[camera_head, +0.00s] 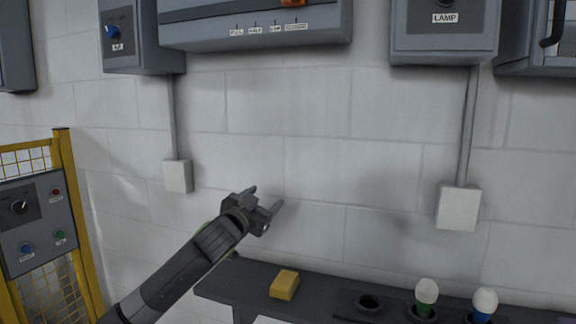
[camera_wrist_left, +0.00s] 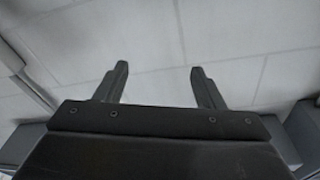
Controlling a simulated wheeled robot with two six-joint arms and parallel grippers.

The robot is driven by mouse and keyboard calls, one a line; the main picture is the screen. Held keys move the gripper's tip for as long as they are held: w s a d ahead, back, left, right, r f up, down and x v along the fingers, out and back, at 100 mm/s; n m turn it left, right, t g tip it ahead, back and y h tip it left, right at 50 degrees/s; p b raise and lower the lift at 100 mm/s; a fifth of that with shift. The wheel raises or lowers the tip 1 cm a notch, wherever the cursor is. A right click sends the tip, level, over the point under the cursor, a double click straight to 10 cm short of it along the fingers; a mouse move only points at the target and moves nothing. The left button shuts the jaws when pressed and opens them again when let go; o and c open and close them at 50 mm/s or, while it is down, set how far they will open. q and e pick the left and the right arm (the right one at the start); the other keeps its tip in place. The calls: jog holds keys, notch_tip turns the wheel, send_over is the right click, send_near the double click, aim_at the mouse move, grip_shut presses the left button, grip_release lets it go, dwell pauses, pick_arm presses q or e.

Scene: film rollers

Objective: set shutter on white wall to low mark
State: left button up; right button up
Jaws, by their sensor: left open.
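A grey wall box (camera_head: 256,33) hangs at the top centre of the white wall, cut off by the frame's top edge. Its lower front carries a row of small labels (camera_head: 275,28) under short marks; they are hard to read. An orange piece (camera_head: 293,2), perhaps the shutter's handle, shows above the rightmost label. My left gripper (camera_head: 267,195) is below the box, in front of the bare wall, apart from it. It is open and empty, and its spread fingers also show in the left wrist view (camera_wrist_left: 160,67). My right gripper is out of view.
A LAMP box (camera_head: 445,28) hangs at upper right, a blue-knobbed box (camera_head: 130,38) at upper left. A dark shelf (camera_head: 235,290) below holds a yellow block (camera_head: 284,284) and bulbs (camera_head: 427,291). A yellow-framed panel (camera_head: 40,222) stands left. The wall between is clear.

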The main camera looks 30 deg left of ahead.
pick_arm(q)
jog(key=s+d+r+m+t+h, duration=0.1)
jog(key=s+r+t, duration=0.1)
jog(key=r, duration=0.8)
jog(key=s+d+r+m+t+h, duration=0.1)
jog(key=s+d+r+t, duration=0.15)
jog(key=r, duration=0.75)
jog(key=m+t+h+p, duration=0.1)
jog(key=m+t+h, duration=0.1)
jog(key=m+h, duration=0.25)
send_near(288, 2)
jog(key=s+f, duration=0.2)
jog(key=s, duration=0.4)
jog(key=shift+n, duration=0.45)
jog(key=shift+a+p+x, duration=0.15)
jog(key=shift+p+x, duration=3.8)
jog(key=shift+x, duration=0.45)
jog(key=shift+a+p+x, duration=0.2)
jog(key=shift+p+x, duration=3.7)
jog(key=shift+x, duration=0.45)
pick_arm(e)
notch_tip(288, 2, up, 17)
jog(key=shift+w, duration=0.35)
pick_arm(q)
jog(key=shift+w+f, duration=0.1)
jog(key=shift+c, duration=0.2)
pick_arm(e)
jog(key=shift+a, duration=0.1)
